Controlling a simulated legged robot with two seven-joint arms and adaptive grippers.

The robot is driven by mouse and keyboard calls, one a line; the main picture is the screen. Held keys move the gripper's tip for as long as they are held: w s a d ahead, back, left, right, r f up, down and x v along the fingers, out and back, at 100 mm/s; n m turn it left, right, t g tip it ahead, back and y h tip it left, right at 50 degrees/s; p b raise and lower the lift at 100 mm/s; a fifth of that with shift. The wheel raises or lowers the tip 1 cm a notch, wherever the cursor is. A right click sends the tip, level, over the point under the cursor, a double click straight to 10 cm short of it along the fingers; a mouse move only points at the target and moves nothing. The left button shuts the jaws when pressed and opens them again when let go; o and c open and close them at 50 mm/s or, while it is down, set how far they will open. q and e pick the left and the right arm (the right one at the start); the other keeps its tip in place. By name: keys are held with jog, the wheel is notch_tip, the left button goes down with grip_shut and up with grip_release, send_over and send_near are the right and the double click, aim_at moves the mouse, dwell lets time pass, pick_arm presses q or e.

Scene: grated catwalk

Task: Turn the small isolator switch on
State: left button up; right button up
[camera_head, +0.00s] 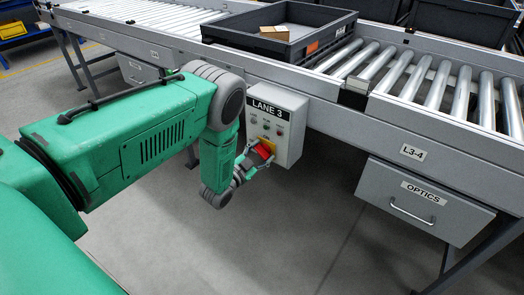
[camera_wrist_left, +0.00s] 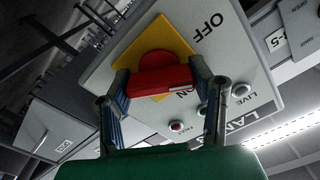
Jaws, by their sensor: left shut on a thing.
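The isolator switch is a red handle (camera_head: 264,150) on a yellow plate (camera_wrist_left: 182,42), on the front of a grey box (camera_head: 290,140) marked LANE 3. My left gripper (camera_head: 258,157) has its fingers at the handle. In the left wrist view, the two fingers of the gripper (camera_wrist_left: 160,78) are shut on opposite ends of the red handle (camera_wrist_left: 160,80). The word OFF shows beside the yellow plate; other lettering near the handle is partly covered by a finger. My right gripper is not in view.
The box hangs on the side of a roller conveyor (camera_head: 445,85). A dark tray (camera_head: 235,30) with a cardboard box (camera_head: 275,32) stands on the conveyor above it. A grey drawer marked OPTICS (camera_head: 420,200) is to the right. The floor below is clear.

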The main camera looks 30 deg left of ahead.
pick_arm(q)
jog(key=m, duration=0.3)
jog(key=shift+s+f, duration=0.1)
jog(key=shift+f, duration=0.05)
jog(key=m, duration=0.3)
jog(key=shift+d+f+m, duration=0.1)
jog(key=shift+d+m, duration=0.05)
jog(key=shift+m, duration=0.15)
jog(key=m, duration=0.5)
jog(key=shift+s+f, duration=0.1)
jog(key=shift+f, duration=0.05)
jog(key=o, duration=1.2)
jog(key=shift+f, duration=0.1)
jog(key=shift+r, duration=0.2)
jog(key=shift+s, duration=0.1)
jog(key=s, duration=0.7)
jog(key=s+a, duration=0.1)
jog(key=s, duration=0.3)
jog(key=shift+s, duration=0.3)
